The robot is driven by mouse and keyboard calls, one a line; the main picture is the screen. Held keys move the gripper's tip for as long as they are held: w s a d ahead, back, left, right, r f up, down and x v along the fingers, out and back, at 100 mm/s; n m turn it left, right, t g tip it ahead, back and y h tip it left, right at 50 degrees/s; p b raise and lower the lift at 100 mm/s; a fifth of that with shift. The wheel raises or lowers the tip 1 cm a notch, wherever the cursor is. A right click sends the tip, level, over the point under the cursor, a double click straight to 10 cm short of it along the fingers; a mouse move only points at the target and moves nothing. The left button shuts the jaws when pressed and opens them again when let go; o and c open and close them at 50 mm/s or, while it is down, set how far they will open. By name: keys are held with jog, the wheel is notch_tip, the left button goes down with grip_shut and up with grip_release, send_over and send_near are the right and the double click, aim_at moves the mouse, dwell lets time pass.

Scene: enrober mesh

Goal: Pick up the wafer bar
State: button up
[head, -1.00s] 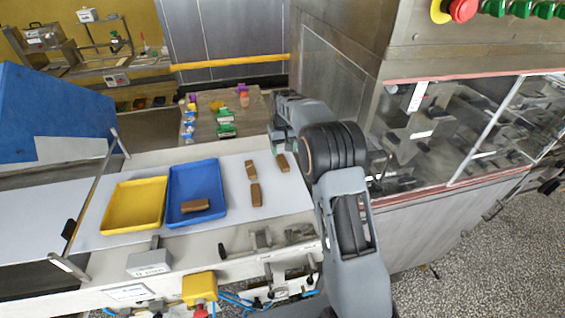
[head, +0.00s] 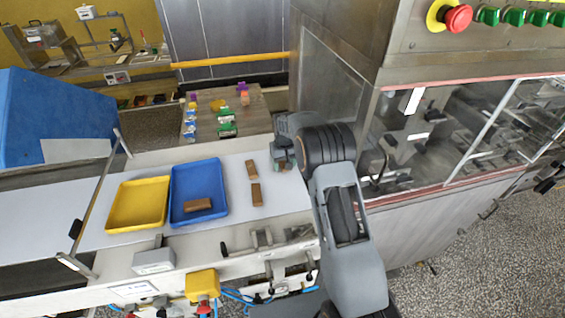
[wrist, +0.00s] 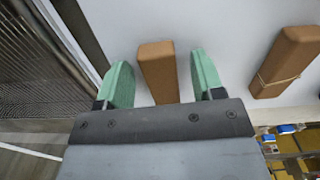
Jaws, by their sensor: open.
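In the wrist view, a plain brown wafer bar (wrist: 158,72) lies on the white surface between the two green fingers of my gripper (wrist: 161,74). The fingers stand apart on either side of it, with a gap at each side. A second brown bar (wrist: 288,62), with a thin line around it, lies to the right. In the head view, my gripper (head: 283,163) is over the right part of the white belt and hides the bar there. Two more brown bars, one farther (head: 252,169) and one nearer (head: 257,195), lie to its left.
A blue tray (head: 222,203) holding one brown bar (head: 198,205) and an empty yellow tray (head: 139,203) stand left on the belt (head: 290,200). A steel machine with a clear guard (head: 440,135) is close on the right. A table with small coloured items (head: 238,105) is behind.

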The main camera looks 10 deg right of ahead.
jog(key=shift+c, duration=0.3)
jog(key=c, duration=0.8)
jog(key=shift+o, duration=0.2)
jog(key=shift+r, duration=0.15)
